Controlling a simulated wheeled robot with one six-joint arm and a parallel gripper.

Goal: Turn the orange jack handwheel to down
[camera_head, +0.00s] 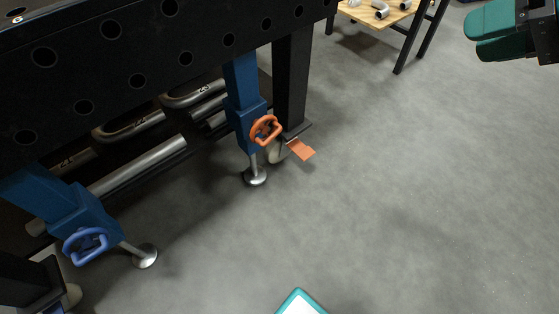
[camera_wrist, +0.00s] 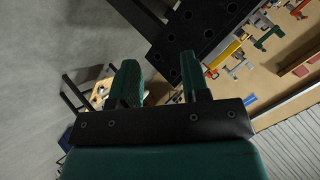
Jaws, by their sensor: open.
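The orange jack handwheel (camera_head: 266,130) is on a blue jack post (camera_head: 243,95) under the dark perforated table, left of centre in the head view. The jack's round silver foot (camera_head: 255,176) appears to rest on the floor. My gripper (camera_head: 482,34) is at the top right of the head view, far from the handwheel. In the wrist view my gripper's two green fingers (camera_wrist: 158,82) stand apart with nothing between them. The handwheel cannot be made out in the wrist view.
A blue handwheel (camera_head: 86,245) sits on another jack at the lower left. An orange pedal (camera_head: 301,149) sticks out by the caster. A wooden table (camera_head: 385,12) stands behind. The grey floor (camera_head: 420,190) is clear at right.

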